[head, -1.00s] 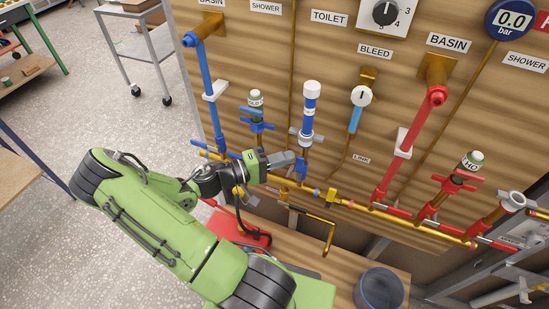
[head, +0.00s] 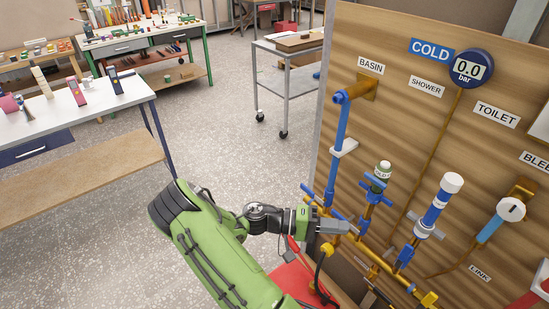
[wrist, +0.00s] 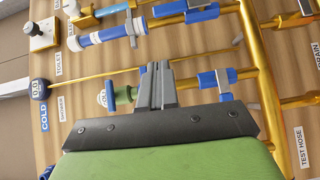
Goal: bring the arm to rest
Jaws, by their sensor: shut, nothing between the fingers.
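My gripper (head: 336,227) is at the end of my green arm, in front of the lower left part of the wooden pipe panel (head: 398,110). Its grey fingers are shut with nothing between them. In the wrist view the closed fingers (wrist: 156,85) point at the brass pipes, near a green-bodied valve with a blue handle (wrist: 122,95). In the head view that cold valve (head: 377,178) stands just above and right of the fingers. I cannot tell whether the fingers touch any pipe. The blue basin pipe (head: 339,145) rises close behind the gripper.
The panel with its gauge (head: 470,69) and blue-and-white filter (head: 438,205) fills the right. A red case (head: 292,281) lies below the gripper. A white-topped bench (head: 75,108) and a grey trolley (head: 287,75) stand behind. Open floor (head: 215,125) lies between them.

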